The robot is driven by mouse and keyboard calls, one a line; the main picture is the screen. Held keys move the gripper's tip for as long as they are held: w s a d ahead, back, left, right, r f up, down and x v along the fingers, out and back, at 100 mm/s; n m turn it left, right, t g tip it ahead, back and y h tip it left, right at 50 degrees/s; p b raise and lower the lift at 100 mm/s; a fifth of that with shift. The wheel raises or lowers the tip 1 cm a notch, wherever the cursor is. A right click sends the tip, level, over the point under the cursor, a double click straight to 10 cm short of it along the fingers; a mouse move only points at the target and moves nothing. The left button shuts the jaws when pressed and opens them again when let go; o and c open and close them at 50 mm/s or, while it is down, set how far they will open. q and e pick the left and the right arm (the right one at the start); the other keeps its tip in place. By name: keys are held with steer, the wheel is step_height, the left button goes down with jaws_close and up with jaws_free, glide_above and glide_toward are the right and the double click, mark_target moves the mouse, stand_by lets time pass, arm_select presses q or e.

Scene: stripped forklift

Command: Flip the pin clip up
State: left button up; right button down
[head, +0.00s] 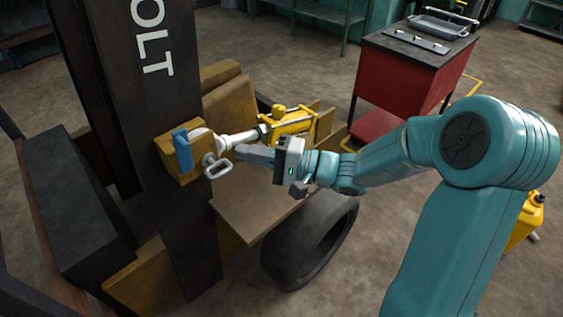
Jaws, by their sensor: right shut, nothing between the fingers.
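A pale grey loop-shaped clip (217,167) hangs at the yellow bracket (185,174) on the dark upright mast, just right of a blue part (182,149); I take the loop for the pin clip. A white rod (238,138) runs from the bracket to a yellow cylinder (289,122). My right gripper (242,152) is shut and empty, its fingers pointing left toward the loop. The fingertips are close to the loop's right side and below the rod; I cannot tell whether they touch. My left gripper is not in view.
A flat brown plate (250,205) and a black tyre (310,245) lie below my right gripper. A red tool cabinet (400,78) stands at the back right. Open floor lies between the forklift and the cabinet.

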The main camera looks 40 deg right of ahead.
steer(key=v, duration=0.6)
steer(key=shift+s+d+b, duration=0.2)
steer(key=shift+s+b, duration=0.1)
steer(key=shift+b, duration=0.05)
